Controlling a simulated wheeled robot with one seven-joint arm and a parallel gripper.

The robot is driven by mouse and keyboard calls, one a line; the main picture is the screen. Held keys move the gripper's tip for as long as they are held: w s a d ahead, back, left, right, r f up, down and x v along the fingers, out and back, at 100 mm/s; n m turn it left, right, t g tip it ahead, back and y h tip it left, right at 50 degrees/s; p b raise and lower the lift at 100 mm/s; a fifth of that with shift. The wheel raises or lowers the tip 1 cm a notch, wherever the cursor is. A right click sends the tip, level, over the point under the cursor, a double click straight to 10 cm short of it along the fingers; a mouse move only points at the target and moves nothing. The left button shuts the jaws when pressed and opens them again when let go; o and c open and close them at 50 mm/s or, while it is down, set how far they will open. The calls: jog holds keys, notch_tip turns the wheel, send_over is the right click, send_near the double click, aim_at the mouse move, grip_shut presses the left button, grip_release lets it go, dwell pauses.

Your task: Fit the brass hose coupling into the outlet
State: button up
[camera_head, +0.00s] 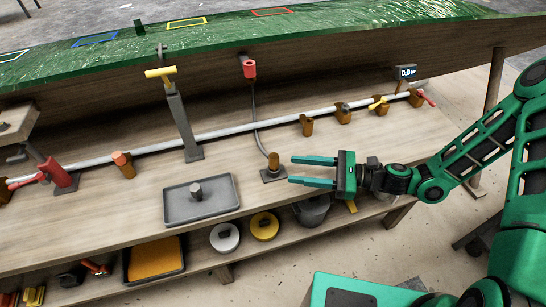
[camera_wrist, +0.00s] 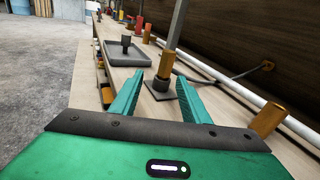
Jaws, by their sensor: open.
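The brass hose coupling (camera_head: 273,158) stands upright on a small dark holder with a square base on the bench. A thin grey hose runs from it up toward the hull's underside. My gripper (camera_head: 291,170) is open and empty, its fingers pointing left at the coupling, just short of it. In the wrist view the coupling (camera_wrist: 166,64) is beyond the fingertips of my gripper (camera_wrist: 172,82), within the gap between them. Several brown fittings sit along the pipe, one of them an upright brown cylinder (camera_head: 306,125); I cannot tell which is the outlet.
A grey tray (camera_head: 176,214) holds a dark cylinder. A grey post (camera_head: 183,125) with a yellow handle stands behind it. The white pipe (camera_head: 230,130) runs along the bench under the green hull (camera_head: 330,22). A gauge (camera_head: 406,73) reads 0.0. Tins stand on the lower shelf.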

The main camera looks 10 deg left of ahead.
aim_at(279, 168)
jog(key=shift+w+a+r+m+t+y, duration=0.3)
jog(key=shift+w+a+m+y, duration=0.1)
jog(key=shift+w+m, duration=0.2)
jog(key=shift+a, duration=0.35)
jog(key=a, duration=0.5)
jog(key=shift+s+a+f, duration=0.1)
jog(key=shift+s+a, duration=0.05)
jog(key=shift+a, duration=1.2)
jog(key=shift+s+a+f, duration=0.1)
jog(key=shift+s+a, duration=0.05)
jog(key=shift+a, duration=1.2)
grip_shut()
